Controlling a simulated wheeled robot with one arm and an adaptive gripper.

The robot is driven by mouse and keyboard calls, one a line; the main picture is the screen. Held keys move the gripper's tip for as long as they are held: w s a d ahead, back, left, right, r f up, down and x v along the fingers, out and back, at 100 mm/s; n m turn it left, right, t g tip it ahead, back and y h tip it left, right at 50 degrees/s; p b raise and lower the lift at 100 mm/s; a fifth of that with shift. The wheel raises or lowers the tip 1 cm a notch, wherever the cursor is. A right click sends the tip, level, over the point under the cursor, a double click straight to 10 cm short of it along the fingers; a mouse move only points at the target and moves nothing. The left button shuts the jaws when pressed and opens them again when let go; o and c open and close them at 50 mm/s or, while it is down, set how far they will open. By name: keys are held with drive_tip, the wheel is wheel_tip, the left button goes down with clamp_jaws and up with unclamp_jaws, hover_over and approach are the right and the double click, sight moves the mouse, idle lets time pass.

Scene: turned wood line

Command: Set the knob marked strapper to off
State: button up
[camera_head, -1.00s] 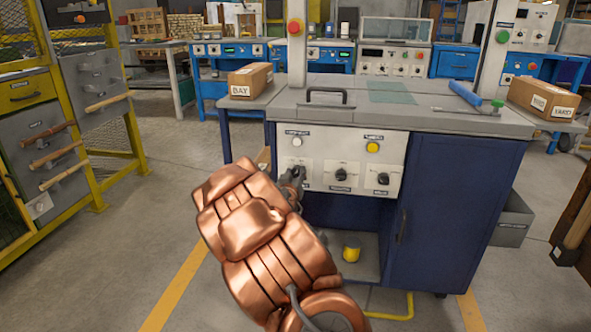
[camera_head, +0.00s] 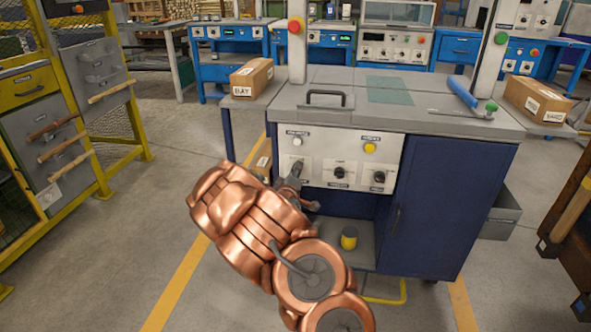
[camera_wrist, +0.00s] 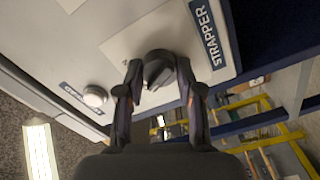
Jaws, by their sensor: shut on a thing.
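The strapper knob is a dark round knob (camera_wrist: 158,68) on a pale panel, beside a dark label reading STRAPPER (camera_wrist: 205,35) in the wrist view. My gripper (camera_wrist: 156,80) is shut on this knob, with one finger on each side of it. In the head view my gripper (camera_head: 292,178) is at the left end of the white control panel (camera_head: 318,152), and my copper-coloured arm comes up from below. The knob is mostly hidden by my gripper there. Its pointer setting cannot be read clearly.
Two more dark knobs, a middle one (camera_head: 339,172) and a right one (camera_head: 378,177), sit on the same panel. A white button (camera_head: 297,141) and a yellow button (camera_head: 369,148) are above. A yellow-topped can (camera_head: 349,238) stands on the lower shelf.

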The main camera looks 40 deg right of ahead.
drive_tip(key=shift+n, duration=0.6)
drive_tip(key=o, duration=1.1)
drive_tip(key=shift+o, duration=0.2)
drive_tip(key=shift+a, duration=0.1)
drive_tip(key=v, duration=0.7)
drive_tip(key=shift+s+a, duration=0.1)
drive_tip(key=shift+s, duration=0.05)
